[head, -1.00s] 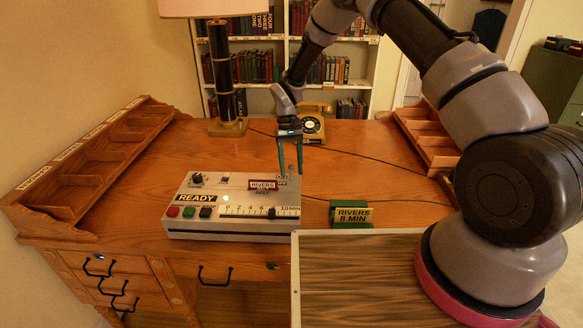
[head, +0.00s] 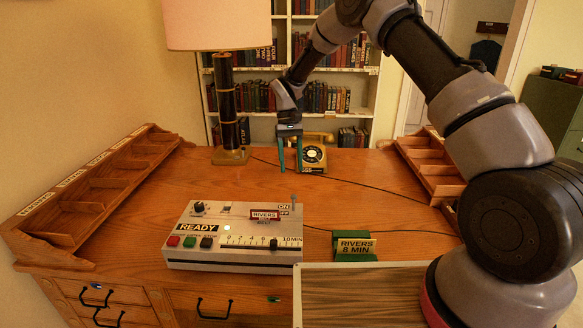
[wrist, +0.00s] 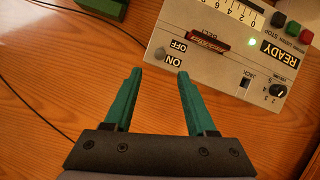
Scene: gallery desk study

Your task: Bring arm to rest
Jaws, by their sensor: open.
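My gripper (head: 290,158) has two teal fingers and hangs above the desk, behind the control box and in front of the telephone. It is open and empty. In the wrist view my gripper (wrist: 161,92) shows its fingers spread with bare desk wood between them. The control box (head: 240,257) is pale, with a READY label, a lit white-green lamp, coloured buttons, a slider scale and a RIVERS tag. In the wrist view the control box (wrist: 215,60) appears upside down beyond the fingertips. The fingers are apart from it.
A yellow telephone (head: 313,157) stands at the back, near my gripper. A lamp (head: 226,105) stands at back left. Wooden racks line the left (head: 95,195) and right (head: 425,160). A green RIVERS 8 MIN block (head: 354,247) sits right of the box. Cables cross the desk.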

